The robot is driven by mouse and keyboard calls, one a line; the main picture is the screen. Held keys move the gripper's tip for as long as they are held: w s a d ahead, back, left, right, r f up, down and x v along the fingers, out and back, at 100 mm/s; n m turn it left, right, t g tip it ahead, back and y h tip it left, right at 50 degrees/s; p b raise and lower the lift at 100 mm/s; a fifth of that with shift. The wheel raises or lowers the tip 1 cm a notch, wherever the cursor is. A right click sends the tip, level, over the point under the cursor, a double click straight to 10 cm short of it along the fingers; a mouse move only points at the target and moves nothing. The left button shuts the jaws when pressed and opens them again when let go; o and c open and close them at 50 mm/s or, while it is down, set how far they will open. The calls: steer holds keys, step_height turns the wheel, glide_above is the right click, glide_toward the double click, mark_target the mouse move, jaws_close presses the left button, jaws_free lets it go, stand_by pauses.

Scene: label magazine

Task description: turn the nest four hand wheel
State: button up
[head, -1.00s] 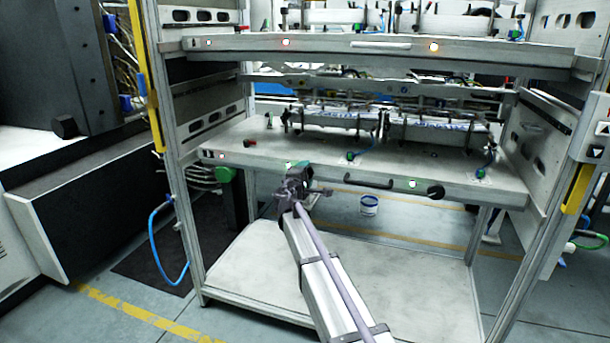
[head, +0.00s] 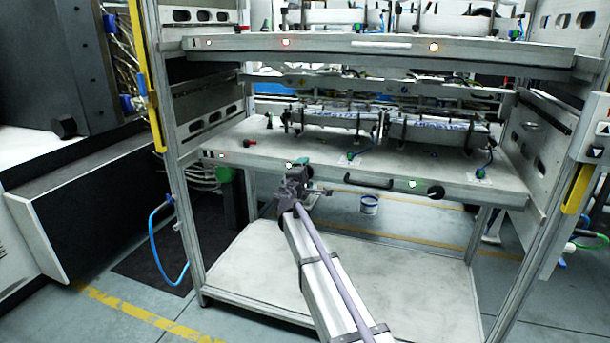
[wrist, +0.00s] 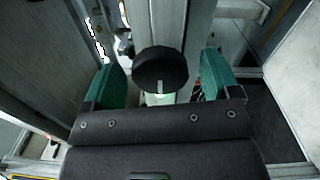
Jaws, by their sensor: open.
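My gripper (head: 305,178) is at the front edge of the lower shelf (head: 330,165), left of its middle. In the wrist view my gripper (wrist: 163,75) is open, with one green finger on each side of a round black hand wheel (wrist: 160,66). The wheel has a pale mark on its near side. It shows a gap to each finger. In the head view my gripper hides this wheel. A second black hand wheel (head: 436,192) shows at the right of the same shelf front. No number is readable on either.
A black bar handle (head: 368,181) lies between my gripper and the right wheel. A green light (head: 412,184) glows beside that wheel. The upper shelf (head: 380,50) overhangs the lower one. Frame posts stand at both sides. A white bucket (head: 369,204) stands on the floor behind.

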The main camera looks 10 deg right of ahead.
steer(key=v, duration=1)
steer(key=shift+s+a, duration=0.2)
steer(key=shift+s, duration=0.15)
steer(key=w+d+m, duration=0.2)
steer(key=w+m, duration=0.1)
steer(key=m, duration=0.3)
steer(key=w+d+m, duration=0.1)
steer(key=w+m, duration=0.2)
steer(key=m, duration=0.4)
steer(key=w+d+m, duration=0.2)
steer(key=w+m, duration=0.2)
steer(key=m, duration=0.2)
steer(key=shift+w+d+r+m+p, duration=0.15)
steer(key=shift+d+r+m+p, duration=0.15)
steer(key=shift+r+m+p, duration=0.1)
steer(key=shift+c, duration=0.3)
